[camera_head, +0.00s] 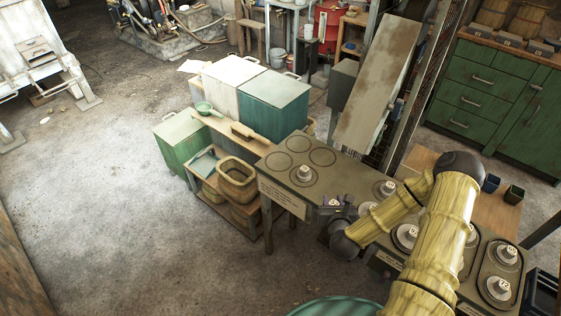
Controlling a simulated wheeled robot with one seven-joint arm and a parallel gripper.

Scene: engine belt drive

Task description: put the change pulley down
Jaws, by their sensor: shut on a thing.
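My gripper (336,203) is at the front edge of the dark metal bench (272,160), with my yellow forearm reaching to it from the right. It is shut on a small pale piece, which I take to be the change pulley; the fingers hide most of it. I cannot tell whether it touches the bench top. A pale stepped pulley (304,174) stands in a ring mark left of my gripper. Another pulley (386,188) stands to the right. Empty ring marks (322,157) show at the bench's back left.
More pulleys, such as one with a number tag (498,288), stand on the right part of the bench, partly behind my arm. A sloping rusty panel (378,85) rises behind. A low shelf with baskets (237,180) adjoins at left. The floor at left is clear.

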